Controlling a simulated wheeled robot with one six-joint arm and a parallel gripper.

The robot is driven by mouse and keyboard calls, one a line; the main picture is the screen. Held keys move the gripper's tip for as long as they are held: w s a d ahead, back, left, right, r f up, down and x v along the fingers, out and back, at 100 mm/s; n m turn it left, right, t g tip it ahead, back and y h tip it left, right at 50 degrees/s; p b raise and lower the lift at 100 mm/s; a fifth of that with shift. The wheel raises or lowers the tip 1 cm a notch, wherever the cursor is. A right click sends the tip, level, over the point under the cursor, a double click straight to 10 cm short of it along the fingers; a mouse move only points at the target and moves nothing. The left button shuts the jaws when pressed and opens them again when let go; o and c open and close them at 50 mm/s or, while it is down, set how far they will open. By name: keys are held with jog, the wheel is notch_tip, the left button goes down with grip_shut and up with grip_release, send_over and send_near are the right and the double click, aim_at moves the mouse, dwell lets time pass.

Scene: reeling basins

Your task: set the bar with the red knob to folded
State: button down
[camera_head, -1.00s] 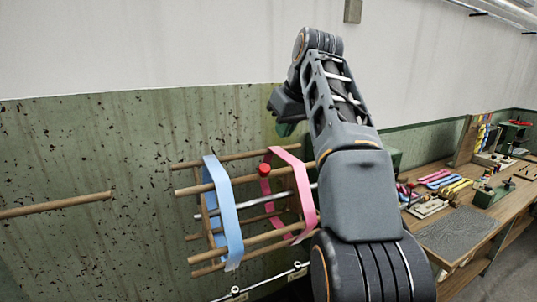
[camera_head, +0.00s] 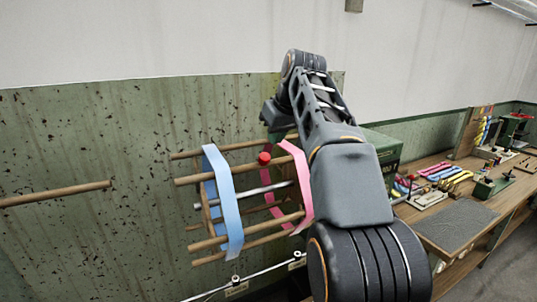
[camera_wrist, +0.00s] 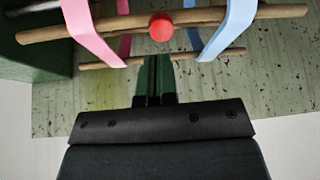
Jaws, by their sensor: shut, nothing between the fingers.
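The red knob (camera_head: 264,158) sits on a wooden bar (camera_head: 195,181) of a reel of several wooden bars around a metal axle. A blue band (camera_head: 225,205) and a pink band (camera_head: 303,185) loop around the bars on either side of the knob. In the wrist view the red knob (camera_wrist: 161,27) is at top centre on its bar (camera_wrist: 265,15). My gripper (camera_wrist: 155,75) is shut and empty, its fingertips just below the knob in the picture; I cannot tell whether they touch anything. In the head view my arm hides part of the reel's right side.
A dark green box (camera_head: 383,150) stands behind my arm at the right. A workbench (camera_head: 455,238) with tools and coloured bundles runs along the right. Another wooden bar (camera_head: 55,194) sticks out at left. A metal rail (camera_head: 262,275) lies below the reel.

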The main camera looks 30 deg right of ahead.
aim_at(267, 157)
jog(key=shift+x, duration=3.15)
jog(key=shift+w, duration=0.15)
jog(key=shift+f, duration=0.1)
jog(key=shift+f, duration=0.35)
jog(key=b+x, duration=0.2)
jog(key=x, duration=0.2)
jog(key=shift+w+d+f, duration=0.1)
jog(key=shift+w+f, duration=0.15)
jog(key=shift+w, duration=0.2)
jog(key=shift+s+f, duration=0.1)
jog(key=shift+s, duration=0.05)
jog(key=shift+s+r, duration=0.1)
jog(key=shift+r, duration=0.2)
jog(key=a+p+v, duration=0.1)
jog(key=p+v, duration=0.1)
jog(key=v, duration=1.1)
jog(key=shift+s+d+r, duration=0.3)
jog(key=shift+d+r, duration=0.05)
jog(key=shift+d, duration=0.1)
